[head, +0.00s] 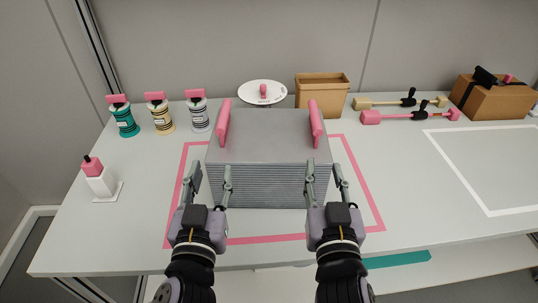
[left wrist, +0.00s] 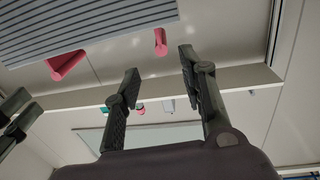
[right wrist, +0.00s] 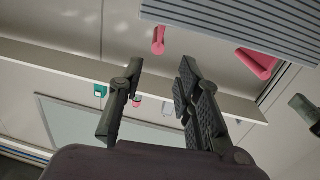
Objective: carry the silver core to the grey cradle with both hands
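The silver core (head: 268,150) is a grey box with a ribbed front and a pink upright handle on each side of its top. It stands on the table inside a pink outline. My left gripper (head: 212,168) is open and empty in front of its left part; my right gripper (head: 323,166) is open and empty in front of its right part. The ribbed face also shows in the left wrist view (left wrist: 85,25) and the right wrist view (right wrist: 235,25), apart from the fingers. I cannot make out a grey cradle; a white-outlined grey area (head: 490,165) lies at right.
Several pink-topped bottles (head: 160,114) and a white dispenser (head: 100,180) stand at left. A white dish (head: 262,93), a tan bin (head: 322,90), mallet-like tools (head: 410,116) and a brown box (head: 495,98) line the back. The white-outlined area is clear.

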